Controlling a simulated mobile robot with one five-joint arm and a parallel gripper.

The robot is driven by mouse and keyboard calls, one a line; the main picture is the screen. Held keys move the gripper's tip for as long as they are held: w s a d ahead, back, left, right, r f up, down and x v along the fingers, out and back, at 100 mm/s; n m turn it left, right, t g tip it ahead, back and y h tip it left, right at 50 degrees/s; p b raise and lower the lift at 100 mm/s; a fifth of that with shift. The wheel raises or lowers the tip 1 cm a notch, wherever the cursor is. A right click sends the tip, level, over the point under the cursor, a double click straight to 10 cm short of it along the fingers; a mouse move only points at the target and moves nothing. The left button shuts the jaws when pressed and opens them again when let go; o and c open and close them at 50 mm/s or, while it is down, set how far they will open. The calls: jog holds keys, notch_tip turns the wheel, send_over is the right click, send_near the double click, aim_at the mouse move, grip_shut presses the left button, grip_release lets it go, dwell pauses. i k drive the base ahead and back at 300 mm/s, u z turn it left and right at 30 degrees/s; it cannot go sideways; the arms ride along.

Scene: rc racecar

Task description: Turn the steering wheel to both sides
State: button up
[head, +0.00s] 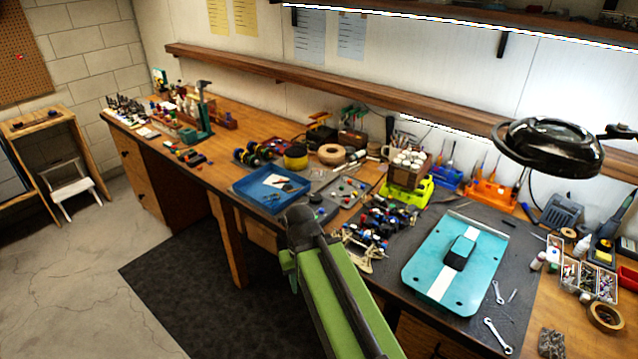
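A partly built RC racecar (378,226), with dark, blue and red parts, sits on the workbench in the middle of the head view. It is small and cluttered, so I cannot make out its steering or single out a steering wheel. A flat teal panel with a white stripe (425,262), perhaps the car's body shell, lies to its right with a dark block on it. My green arm reaches up from the bottom, left of and partly in front of the car's near side. I cannot make out my gripper's fingers; they do not show.
A blue tray (245,192) and a grey parts tray (345,190) lie left of the car. A yellow-green stand (412,192) is behind it. A black lamp (548,148) overhangs the right side. Wrenches (497,335) lie near the front edge.

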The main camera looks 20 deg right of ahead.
aim_at(315, 198)
jog(key=u, duration=0.05)
jog(key=i, duration=0.85)
jog(key=u, duration=0.6)
jog(key=i, duration=0.5)
jog(key=u, duration=0.4)
